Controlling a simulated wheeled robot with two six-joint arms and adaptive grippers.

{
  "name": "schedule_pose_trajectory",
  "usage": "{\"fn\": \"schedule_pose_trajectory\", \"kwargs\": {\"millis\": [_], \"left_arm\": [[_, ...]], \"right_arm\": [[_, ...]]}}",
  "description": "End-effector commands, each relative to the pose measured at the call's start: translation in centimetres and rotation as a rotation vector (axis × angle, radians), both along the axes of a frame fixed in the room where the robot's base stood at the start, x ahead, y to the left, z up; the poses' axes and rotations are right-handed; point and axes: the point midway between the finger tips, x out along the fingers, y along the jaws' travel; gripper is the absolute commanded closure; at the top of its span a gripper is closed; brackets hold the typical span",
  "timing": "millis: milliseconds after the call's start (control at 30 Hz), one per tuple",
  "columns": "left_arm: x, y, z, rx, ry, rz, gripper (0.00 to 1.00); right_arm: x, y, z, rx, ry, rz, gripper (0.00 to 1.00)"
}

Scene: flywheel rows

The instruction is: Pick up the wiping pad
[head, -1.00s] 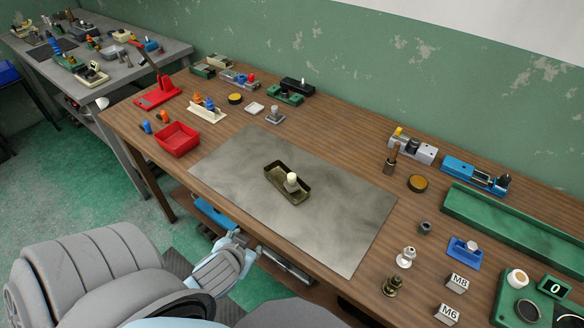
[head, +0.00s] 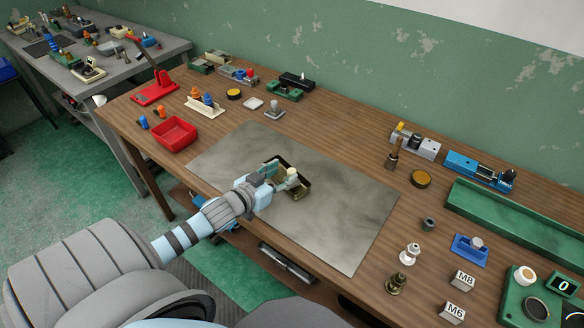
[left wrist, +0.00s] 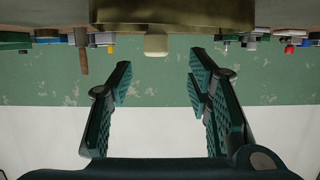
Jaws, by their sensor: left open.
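An olive-brass tray (head: 304,187) lies on the grey mat (head: 335,215). A cream knob (head: 292,174) stands up in it. The wiping pad seems to be the piece with this knob; its base is hidden by the tray wall and my gripper. My left gripper (head: 279,179) is open at the near left side of the tray, with its fingers close to the knob. In the left wrist view, upside down, the knob (left wrist: 156,45) shows between and just beyond the open fingers (left wrist: 160,70), below the tray (left wrist: 170,12). Nothing is held. My right gripper is not in view.
A red bin (head: 174,134) and small parts stand left of the mat. Fixtures line the back. A green trough (head: 515,220), M8 block (head: 462,280) and M6 block (head: 453,313) stand right. The mat around the tray is clear.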

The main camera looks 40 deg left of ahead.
Motion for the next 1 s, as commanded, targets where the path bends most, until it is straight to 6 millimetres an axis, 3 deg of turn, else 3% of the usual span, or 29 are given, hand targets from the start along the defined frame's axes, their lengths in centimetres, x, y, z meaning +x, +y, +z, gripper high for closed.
{"fn": "schedule_pose_trajectory", "kwargs": {"millis": [233, 333, 533, 800, 1000], "left_arm": [[3.6, -0.3, -2.9, -0.003, -0.003, 0.002, 0.54], [4.6, -0.3, -3.0, -0.001, 0.000, -0.001, 0.54], [4.7, -0.3, -2.7, 0.001, 0.001, -0.001, 0.54], [4.7, -0.3, -2.7, 0.001, 0.001, -0.001, 0.97], [4.7, -0.3, -2.7, 0.001, 0.001, -0.001, 1.00]], "right_arm": [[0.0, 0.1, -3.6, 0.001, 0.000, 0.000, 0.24], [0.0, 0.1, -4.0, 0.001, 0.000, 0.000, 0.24], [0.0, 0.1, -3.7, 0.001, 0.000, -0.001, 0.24], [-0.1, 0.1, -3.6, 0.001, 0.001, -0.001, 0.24], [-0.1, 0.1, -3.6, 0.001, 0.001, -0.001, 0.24]]}}
